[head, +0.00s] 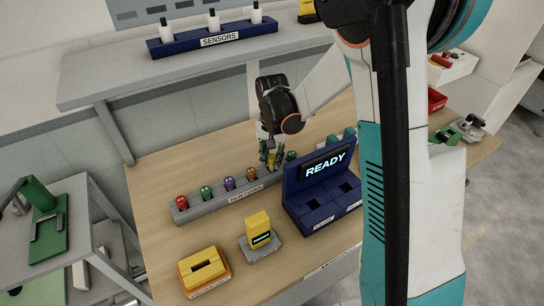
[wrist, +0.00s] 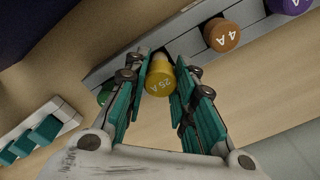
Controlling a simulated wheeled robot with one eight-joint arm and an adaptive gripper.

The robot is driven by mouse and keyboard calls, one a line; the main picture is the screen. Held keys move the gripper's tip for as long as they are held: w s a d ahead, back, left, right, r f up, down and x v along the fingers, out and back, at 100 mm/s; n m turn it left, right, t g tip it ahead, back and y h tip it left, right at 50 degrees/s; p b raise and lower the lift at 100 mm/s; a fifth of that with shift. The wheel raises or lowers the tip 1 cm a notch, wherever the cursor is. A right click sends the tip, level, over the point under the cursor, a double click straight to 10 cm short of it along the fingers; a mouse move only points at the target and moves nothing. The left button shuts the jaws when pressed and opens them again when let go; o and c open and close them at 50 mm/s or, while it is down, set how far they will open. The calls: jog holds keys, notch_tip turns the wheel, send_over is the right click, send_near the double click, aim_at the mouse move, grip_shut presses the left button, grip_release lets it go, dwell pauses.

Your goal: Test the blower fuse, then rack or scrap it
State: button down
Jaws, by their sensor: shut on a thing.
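My gripper (head: 271,158) is at the right part of the grey new-fuses rack (head: 215,203). It is shut on a yellow fuse (wrist: 160,80) marked 25 A, seen between the teal fingers in the wrist view. The fuse is at the rack; I cannot tell whether it is clear of its hole. A blue tester (head: 320,168) shows READY on its screen, with two dark openings in its lower deck. A brown fuse (wrist: 221,35) marked 4 A and a purple fuse (head: 229,183) stand in the rack, with green and red ones beside them.
A yellow device with a small screen (head: 258,229) stands on a grey base in front of the rack. A yellow slotted box (head: 204,269) is at the front left. A shelf (head: 190,65) with a blue sensors rack (head: 213,39) overhangs the back. Teal blocks (wrist: 30,138) sit nearby.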

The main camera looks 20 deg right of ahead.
jog(key=shift+f+b, duration=0.7)
jog(key=shift+f, duration=0.3)
jog(key=c, duration=1.3)
grip_release()
jog(key=shift+r, duration=0.1)
notch_tip(320, 180, up, 12)
jog(key=shift+f, duration=0.1)
